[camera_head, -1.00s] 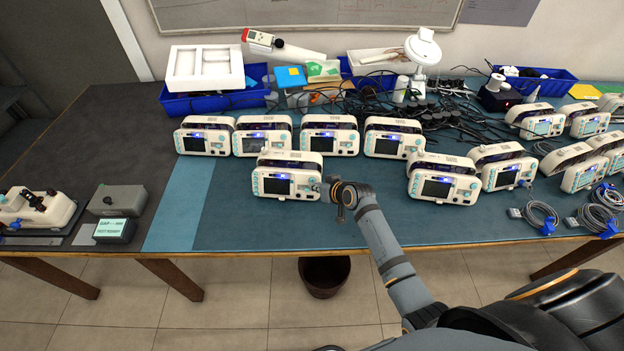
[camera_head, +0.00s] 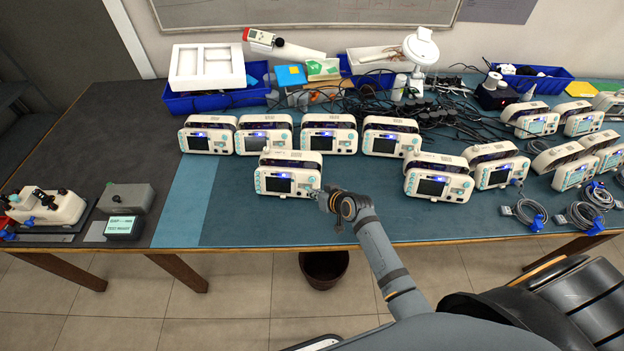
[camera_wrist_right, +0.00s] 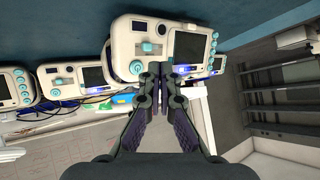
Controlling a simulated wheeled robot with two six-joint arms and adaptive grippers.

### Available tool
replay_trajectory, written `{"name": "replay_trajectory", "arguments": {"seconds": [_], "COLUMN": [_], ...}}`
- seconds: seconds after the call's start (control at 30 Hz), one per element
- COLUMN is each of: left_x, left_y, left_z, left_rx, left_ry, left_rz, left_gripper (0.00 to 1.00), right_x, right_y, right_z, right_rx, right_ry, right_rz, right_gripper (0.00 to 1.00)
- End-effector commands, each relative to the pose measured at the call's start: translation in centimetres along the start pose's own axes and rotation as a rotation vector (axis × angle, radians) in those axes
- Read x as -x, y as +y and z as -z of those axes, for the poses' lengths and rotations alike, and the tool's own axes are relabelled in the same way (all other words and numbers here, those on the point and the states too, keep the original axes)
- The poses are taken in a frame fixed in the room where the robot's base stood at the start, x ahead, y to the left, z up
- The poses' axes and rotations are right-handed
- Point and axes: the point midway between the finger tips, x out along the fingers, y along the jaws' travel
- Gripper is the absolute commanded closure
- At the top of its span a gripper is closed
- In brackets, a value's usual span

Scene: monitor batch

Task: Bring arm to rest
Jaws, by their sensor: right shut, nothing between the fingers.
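My right arm (camera_head: 385,265) reaches in from the lower right over the front of the table. Its gripper (camera_head: 325,198) is shut and empty, beside the right end of the nearest white monitor (camera_head: 284,184). In the right wrist view the shut fingers (camera_wrist_right: 161,88) meet in the middle, with a monitor's white case (camera_wrist_right: 142,42) and dark screen just beyond them. I cannot tell whether the fingertips touch that monitor. My left gripper is not in view.
A back row of white monitors (camera_head: 330,138) stands on the blue-topped table (camera_head: 240,222), with several more on the right. Coiled grey cables (camera_head: 525,215) lie at the right front. Grey boxes (camera_head: 127,197) stand on the left. The front middle of the table is clear.

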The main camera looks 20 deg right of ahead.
Motion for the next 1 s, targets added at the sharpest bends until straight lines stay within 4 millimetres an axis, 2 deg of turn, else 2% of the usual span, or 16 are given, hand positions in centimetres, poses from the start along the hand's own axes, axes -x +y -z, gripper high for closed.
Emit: {"name": "replay_trajectory", "arguments": {"seconds": [0.57, 0.63, 0.77, 0.9, 1.0], "left_x": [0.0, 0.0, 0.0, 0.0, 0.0], "left_y": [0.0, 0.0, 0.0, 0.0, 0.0], "left_z": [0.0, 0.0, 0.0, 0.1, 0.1], "left_rx": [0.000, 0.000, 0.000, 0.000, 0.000], "left_ry": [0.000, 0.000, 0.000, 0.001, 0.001], "left_rz": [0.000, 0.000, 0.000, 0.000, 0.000], "left_gripper": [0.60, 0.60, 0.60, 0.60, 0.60], "right_x": [0.0, 0.5, 4.0, 9.5, 13.0], "right_y": [0.0, 0.0, -0.2, -0.1, 0.2], "right_z": [0.0, -0.3, -2.6, -5.5, -6.9], "right_rx": [0.000, 0.006, 0.049, 0.091, 0.106], "right_ry": [0.000, -0.013, -0.117, -0.263, -0.345], "right_rz": [0.000, -0.001, -0.023, -0.082, -0.130], "right_gripper": [1.00, 1.00, 1.00, 1.00, 1.00]}}
